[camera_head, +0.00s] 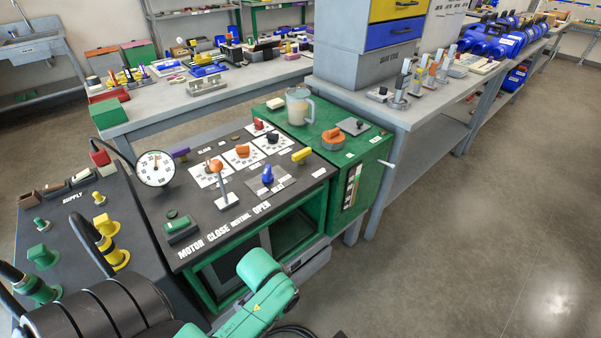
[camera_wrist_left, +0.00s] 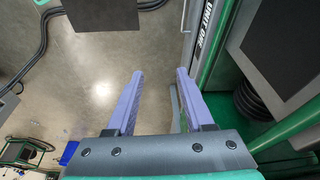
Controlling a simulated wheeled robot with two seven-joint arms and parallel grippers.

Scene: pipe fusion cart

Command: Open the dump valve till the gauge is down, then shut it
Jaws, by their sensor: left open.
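The round white gauge (camera_head: 155,168) stands at the left rear of the dark control panel; its reading is too small to make out. A blue handle (camera_head: 267,175) sits on a grey plate at the panel's right side. Orange (camera_head: 243,151), red and black knobs on white dial cards sit behind it. I cannot tell which one is the dump valve. An upright lever (camera_head: 221,185) with an orange top stands behind the "CLOSE NEUTRAL OPEN" lettering. In the left wrist view my left gripper (camera_wrist_left: 160,73) is open and empty, with floor beyond its fingers. My right gripper is not in view.
My green arm link (camera_head: 260,290) is in front of the cart. A green side box (camera_head: 372,143) carries a jug (camera_head: 298,106) and an orange knob (camera_head: 332,139). The supply panel (camera_head: 75,225) lies left. Open floor is at right.

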